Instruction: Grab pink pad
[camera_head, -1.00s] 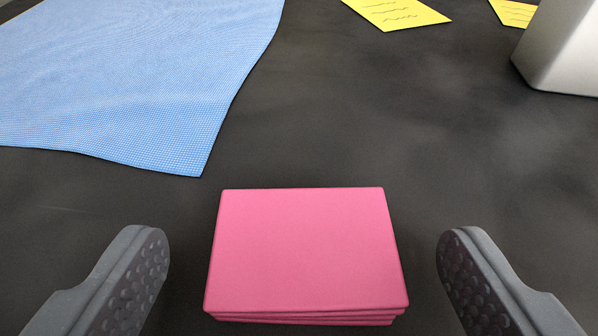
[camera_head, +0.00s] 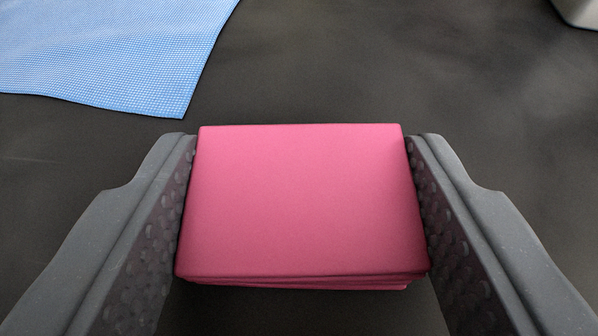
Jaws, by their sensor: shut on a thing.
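The pink pad (camera_head: 302,200) is a stack of pink sheets, seen from above in the middle of the head camera view. Its lower sheets show slightly askew at the near edge. My gripper (camera_head: 303,180) is shut on the pad, with one grey studded finger against its left side and the other against its right side. Whether the pad touches the dark surface below is hard to tell.
A blue textured cloth (camera_head: 120,50) lies on the dark surface (camera_head: 350,70) at the upper left, beyond the left finger. The corner of a white object (camera_head: 580,10) shows at the top right. The surface between them is clear.

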